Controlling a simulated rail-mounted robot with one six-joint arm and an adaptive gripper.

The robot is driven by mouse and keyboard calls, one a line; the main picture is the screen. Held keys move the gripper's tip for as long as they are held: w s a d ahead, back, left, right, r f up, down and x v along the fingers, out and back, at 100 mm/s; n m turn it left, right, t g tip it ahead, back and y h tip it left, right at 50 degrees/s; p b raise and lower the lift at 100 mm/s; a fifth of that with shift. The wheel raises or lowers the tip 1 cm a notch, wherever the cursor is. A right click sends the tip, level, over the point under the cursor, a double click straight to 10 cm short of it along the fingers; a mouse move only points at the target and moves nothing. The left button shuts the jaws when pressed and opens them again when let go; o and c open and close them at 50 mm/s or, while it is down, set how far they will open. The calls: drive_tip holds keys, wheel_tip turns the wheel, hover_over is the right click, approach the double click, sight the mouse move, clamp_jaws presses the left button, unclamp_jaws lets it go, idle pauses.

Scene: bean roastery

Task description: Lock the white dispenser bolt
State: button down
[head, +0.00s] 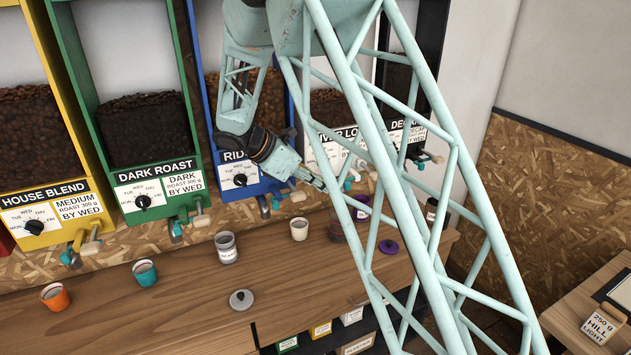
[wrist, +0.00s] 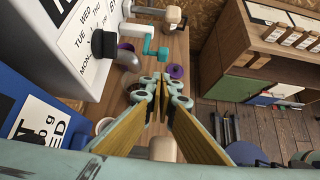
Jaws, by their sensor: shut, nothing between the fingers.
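The white dispenser (head: 324,153) stands right of the blue one, partly hidden behind my arm lattice. In the wrist view its white front (wrist: 88,35) with a black dial (wrist: 103,43) fills the upper left.
The blue dispenser (head: 238,180) is close on the left; a beige knob (wrist: 163,149) shows below my fingers. On the wooden counter (head: 190,300) are a white cup (head: 299,229), a grey jar (head: 226,247) and a purple lid (head: 388,247). A side table (head: 570,318) is at right.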

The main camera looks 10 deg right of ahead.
drive_tip(key=shift+w+d+f, duration=0.1)
drive_tip(key=shift+w+d, duration=0.1)
drive_tip(key=shift+d, duration=0.5)
drive_tip(key=shift+w+d+f, duration=0.1)
drive_tip(key=shift+w+d, duration=0.05)
drive_tip(key=shift+d, duration=0.6)
drive_tip(key=shift+w+d, duration=0.2)
drive_tip(key=shift+d, duration=0.5)
